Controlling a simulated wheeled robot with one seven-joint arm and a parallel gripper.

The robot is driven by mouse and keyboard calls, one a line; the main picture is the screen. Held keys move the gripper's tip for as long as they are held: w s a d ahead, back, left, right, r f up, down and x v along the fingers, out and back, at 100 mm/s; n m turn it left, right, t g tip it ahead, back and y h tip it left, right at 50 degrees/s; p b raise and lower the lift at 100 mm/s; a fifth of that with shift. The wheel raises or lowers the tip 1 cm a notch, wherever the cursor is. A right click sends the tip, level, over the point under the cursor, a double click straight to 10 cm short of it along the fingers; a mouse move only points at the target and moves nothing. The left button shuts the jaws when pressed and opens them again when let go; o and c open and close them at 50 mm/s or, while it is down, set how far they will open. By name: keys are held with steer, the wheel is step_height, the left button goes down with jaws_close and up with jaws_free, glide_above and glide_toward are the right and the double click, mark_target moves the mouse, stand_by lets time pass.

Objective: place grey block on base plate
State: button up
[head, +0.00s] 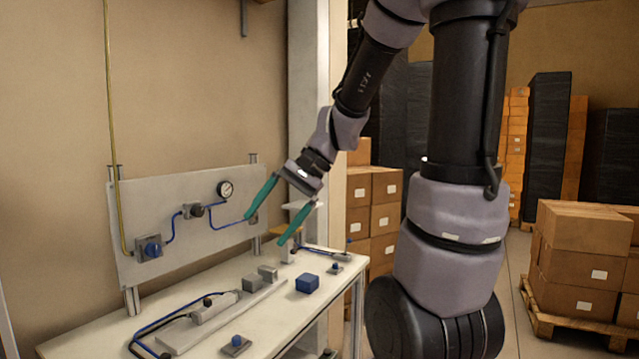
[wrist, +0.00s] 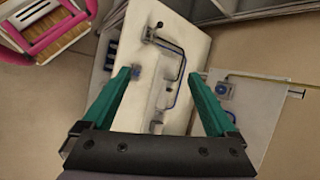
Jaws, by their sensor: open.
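The long grey base plate (head: 180,336) lies on the white table (head: 105,338), with a grey cylinder-like part (head: 213,308) on it. Two small grey blocks (head: 252,283) (head: 268,272) sit side by side at the plate's far end. I cannot tell whether both rest on it or one stands behind it. My gripper (head: 266,230) has teal fingers, spread wide and empty, in the air above the table's far part. In the wrist view my gripper (wrist: 159,76) is also open, with the table (wrist: 185,30) below; the blocks are too small to tell apart there.
A blue block (head: 307,284) stands right of the plate. Small knobbed parts (head: 236,345) (head: 335,267) lie on the table. An upright grey panel (head: 190,190) with gauge and blue tubing stands behind. Cartons (head: 580,260) are off to the right.

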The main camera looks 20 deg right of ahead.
steer(key=s+d+r+n+t+h, duration=0.3)
steer(key=s+d+r+t+h, duration=0.2)
steer(key=s+d+r+t, duration=0.1)
steer(key=shift+d+r+h, duration=0.3)
steer(key=shift+d+r, duration=0.55)
steer(key=shift+r, duration=0.1)
steer(key=shift+s, duration=0.1)
stand_by(0.3)
